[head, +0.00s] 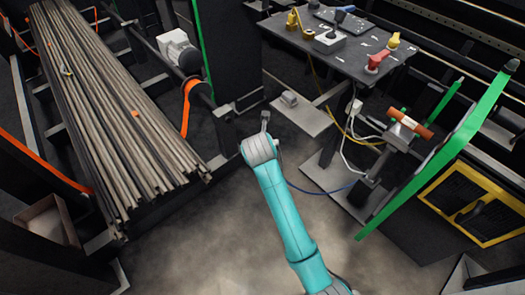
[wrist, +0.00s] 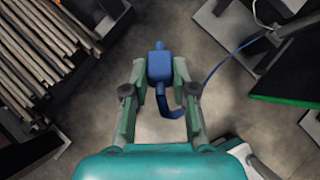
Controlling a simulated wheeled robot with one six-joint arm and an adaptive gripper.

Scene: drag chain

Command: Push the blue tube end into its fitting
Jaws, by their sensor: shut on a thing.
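My gripper (wrist: 159,66) is shut on the blue tube end (wrist: 160,68), a blue block with a narrow tip pointing up in the wrist view. The block sits between both fingers, off the floor. A blue tube (wrist: 164,100) hooks down from the block and back up on its right. A thin blue line (wrist: 228,57) runs from beside the right finger to dark equipment at the upper right. In the head view the blue line (head: 320,191) runs from my arm to a dark stand (head: 360,190). The gripper is mostly hidden there. I cannot make out the fitting.
A stack of long rods (head: 110,110) lies on a rack at the left. A dark table (head: 335,45) with tools stands at the back. A green post (head: 440,150) and a yellow-framed box (head: 475,205) are at the right. The floor around my arm is clear.

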